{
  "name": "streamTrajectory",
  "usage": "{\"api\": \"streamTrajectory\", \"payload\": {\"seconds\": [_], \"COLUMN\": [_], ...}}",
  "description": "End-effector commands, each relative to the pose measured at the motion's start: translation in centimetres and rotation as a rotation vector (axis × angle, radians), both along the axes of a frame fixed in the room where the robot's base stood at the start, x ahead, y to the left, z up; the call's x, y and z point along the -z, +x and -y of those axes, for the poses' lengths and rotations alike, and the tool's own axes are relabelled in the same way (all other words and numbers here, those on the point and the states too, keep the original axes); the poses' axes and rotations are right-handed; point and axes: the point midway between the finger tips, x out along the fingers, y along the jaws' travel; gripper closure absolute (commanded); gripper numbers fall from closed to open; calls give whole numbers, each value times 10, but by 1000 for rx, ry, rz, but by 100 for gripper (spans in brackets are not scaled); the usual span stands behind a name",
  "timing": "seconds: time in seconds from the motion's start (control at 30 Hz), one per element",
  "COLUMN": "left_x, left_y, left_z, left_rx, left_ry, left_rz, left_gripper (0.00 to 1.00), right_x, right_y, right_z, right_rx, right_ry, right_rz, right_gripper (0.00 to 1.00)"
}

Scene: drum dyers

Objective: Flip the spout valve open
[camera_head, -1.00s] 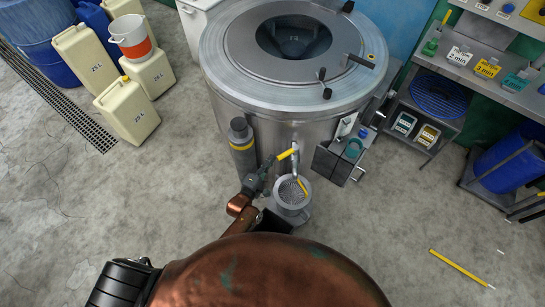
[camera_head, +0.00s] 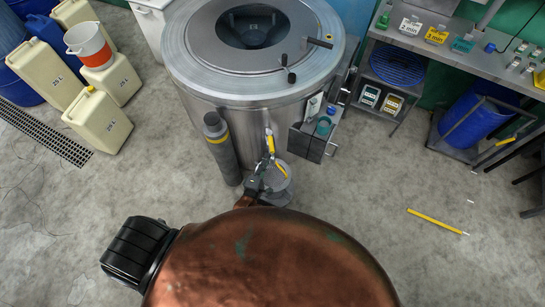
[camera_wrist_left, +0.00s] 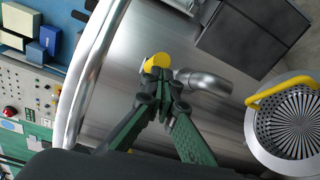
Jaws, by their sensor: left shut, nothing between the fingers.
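The spout valve's yellow lever (camera_head: 270,143) sits at the front of the steel drum (camera_head: 222,102) in the head view, pointing down along the spout. In the left wrist view the lever's yellow end (camera_wrist_left: 155,64) shows just beyond the fingertips, beside the curved metal spout (camera_wrist_left: 206,82). My left gripper (camera_head: 263,171) is at the spout, close below the lever. In the wrist view its green fingers (camera_wrist_left: 160,82) are shut with nothing between them. I cannot tell whether the tips touch the lever. My right gripper is not in view.
A strainer bucket (camera_wrist_left: 253,131) with a yellow handle stands under the spout. A grey cylinder (camera_head: 221,150) stands left of the spout, and a dark panel (camera_head: 307,146) is on its right. Cream jerrycans (camera_head: 98,122) are at the left. Open floor lies to the right, with a yellow stick (camera_head: 437,221).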

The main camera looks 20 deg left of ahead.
Motion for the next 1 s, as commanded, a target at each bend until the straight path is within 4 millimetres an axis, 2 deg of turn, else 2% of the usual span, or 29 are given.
{"api": "streamTrajectory", "payload": {"seconds": [0.5,1.0], "left_x": [-2,-3], "left_y": [10,11], "left_z": [23,26], "left_rx": [1,3], "left_ry": [-3,-1], "left_rz": [1,4], "left_gripper": [100,100], "right_x": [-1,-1], "right_y": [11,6], "right_z": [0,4], "right_rx": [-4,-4], "right_ry": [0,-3], "right_rz": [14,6], "right_gripper": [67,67]}}
